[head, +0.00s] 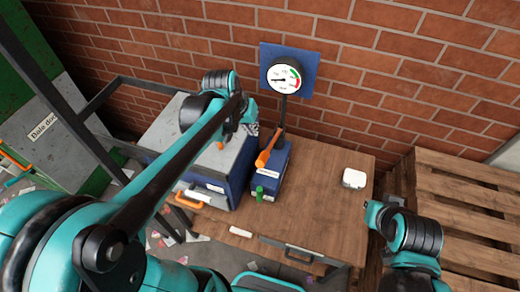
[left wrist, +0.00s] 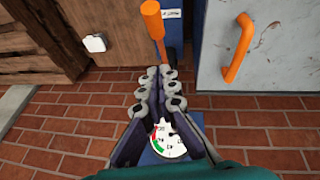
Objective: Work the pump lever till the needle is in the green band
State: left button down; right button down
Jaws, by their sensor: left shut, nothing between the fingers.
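The round pressure gauge (head: 284,76) hangs on a blue backing panel (head: 306,68) at the wall. Its needle points left, away from the green band at the dial's upper right; a red band lies beside the green. The pump lever's orange handle (head: 266,154) sticks out over the blue pump box (head: 272,176). In the left wrist view the handle (left wrist: 151,20) stands beyond the fingertips. My left gripper (left wrist: 160,75) is shut and empty, close to the lever; whether it touches is unclear. The gauge also shows below the fingers (left wrist: 168,146).
A grey-topped blue cabinet (head: 172,132) with an orange handle (left wrist: 238,48) stands left of the pump. A white box (head: 354,178) and a green cylinder (head: 259,193) are on or near the wooden table (head: 318,205). Pallets (head: 462,190) stand at right. The table's middle is clear.

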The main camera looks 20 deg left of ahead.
pick_arm(q)
send_over(263, 154)
jog(key=a, duration=0.1)
notch_tip(263, 154, down, 8)
jog(key=shift+s+f+b, duration=0.2)
jog(key=shift+f+b, duration=0.15)
jog(key=shift+f, duration=0.9)
jog(key=shift+s+d+f, duration=0.2)
jog(key=shift+s+f, duration=0.2)
jog(key=shift+f, duration=0.25)
